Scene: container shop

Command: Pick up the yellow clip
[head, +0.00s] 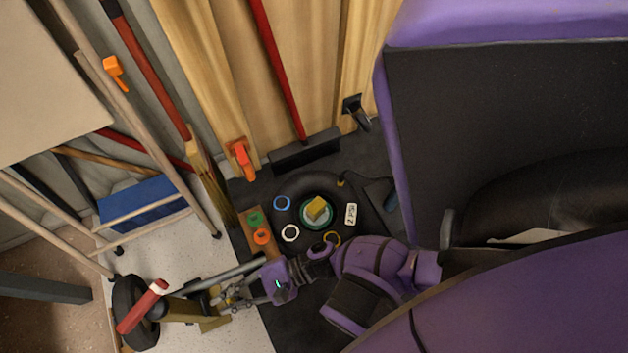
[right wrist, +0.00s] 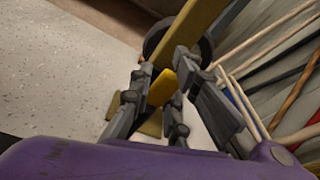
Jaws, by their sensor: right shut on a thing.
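The yellow clip (right wrist: 161,88) shows in the right wrist view between the fingers of my right gripper (right wrist: 163,76), next to a long olive-yellow beam (right wrist: 197,28). My right gripper is shut on the clip. In the head view my right gripper (head: 231,297) reaches left from its purple arm, over the pale speckled floor and beside the olive beam (head: 182,310). There the clip is too small and covered by the fingers to make out surely. My left gripper is not in view.
A dark wheel (head: 130,292) and a red-ended handle (head: 142,307) lie left of my right gripper. Poles and a blue box (head: 140,203) stand above it.

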